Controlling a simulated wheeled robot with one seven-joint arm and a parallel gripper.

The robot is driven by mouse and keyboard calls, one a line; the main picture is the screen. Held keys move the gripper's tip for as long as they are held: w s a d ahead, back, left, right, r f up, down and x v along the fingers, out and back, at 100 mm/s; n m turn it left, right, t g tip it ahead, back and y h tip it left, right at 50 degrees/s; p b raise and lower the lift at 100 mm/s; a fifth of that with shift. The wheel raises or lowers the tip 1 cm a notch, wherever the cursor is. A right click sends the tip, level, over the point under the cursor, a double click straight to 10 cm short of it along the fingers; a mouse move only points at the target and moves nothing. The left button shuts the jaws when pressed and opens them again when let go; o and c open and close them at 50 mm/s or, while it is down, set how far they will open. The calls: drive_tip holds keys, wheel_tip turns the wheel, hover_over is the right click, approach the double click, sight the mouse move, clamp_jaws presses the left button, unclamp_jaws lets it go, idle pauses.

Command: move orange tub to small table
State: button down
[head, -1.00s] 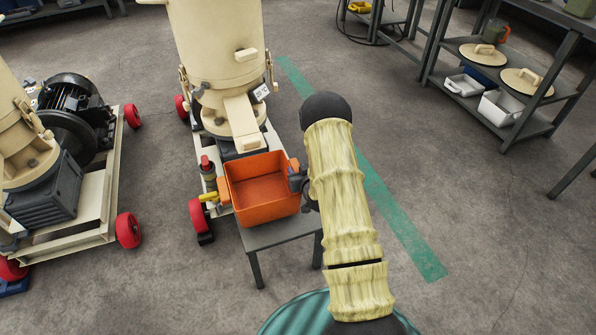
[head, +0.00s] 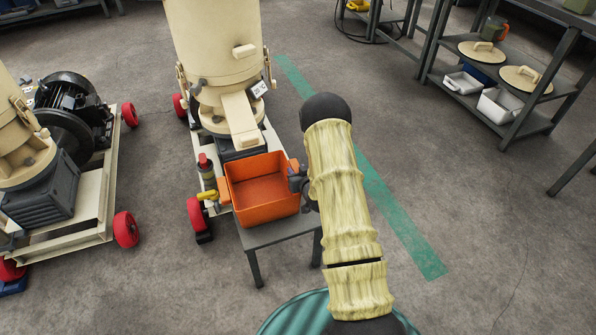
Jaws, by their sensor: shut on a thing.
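The orange tub (head: 262,212) is an open, empty rectangular box in the middle of the head view. It is over the small dark table (head: 262,240) in front of the cream pellet mill, and looks upright. I cannot tell whether its base rests on the tabletop or is slightly above it. My gripper (head: 297,181) is at the tub's right side and is shut on its right wall or handle. The fingertips are partly hidden by the dark wrist and my sleeved arm.
The cream mill (head: 215,60) on red wheels stands right behind the table. A second mill with a black motor (head: 72,105) is at the left. A metal shelf (head: 540,125) with lids and white bins stands at the right. Floor along the green stripe (head: 405,225) is clear.

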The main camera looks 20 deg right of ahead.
drive_tip(key=shift+f, duration=0.4)
drive_tip(key=shift+f+b, duration=0.15)
drive_tip(key=shift+b, duration=0.2)
unclamp_jaws()
idle(0.6)
drive_tip(key=shift+s, duration=0.15)
drive_tip(key=shift+s+p, duration=0.7)
drive_tip(key=shift+s, duration=3.55)
drive_tip(key=shift+w+f+b, duration=0.1)
drive_tip(key=shift+w+b, duration=0.5)
drive_tip(key=shift+w, duration=3.8)
drive_tip(key=shift+s, duration=0.1)
